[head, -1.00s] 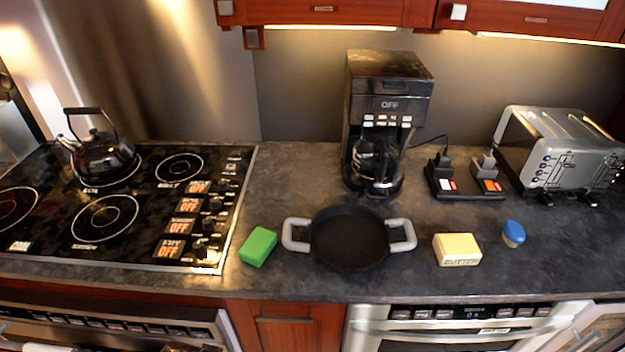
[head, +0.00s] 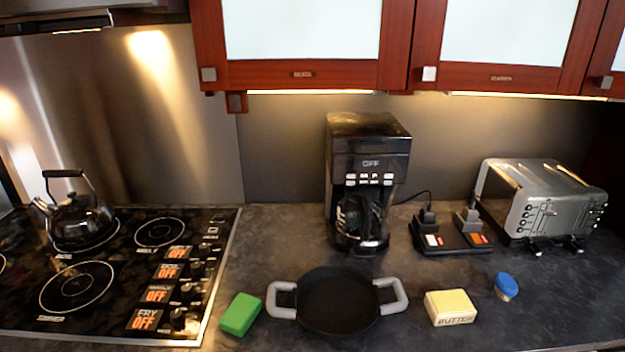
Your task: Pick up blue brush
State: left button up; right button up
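The blue brush (head: 506,286) is a small round item with a blue top and a pale lower part. It stands on the dark countertop at the right, to the right of the yellow butter block (head: 450,307) and in front of the toaster. Nothing touches it. Neither of my grippers shows in the head view.
A black pan (head: 338,302) with two grey handles and a green block (head: 240,314) sit left of the butter. Behind are a coffee maker (head: 366,180), a black power strip (head: 450,240) and a toaster (head: 545,205). A kettle (head: 78,215) stands on the stove (head: 110,270).

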aim_at(505, 283)
jog(key=z, duration=1.3)
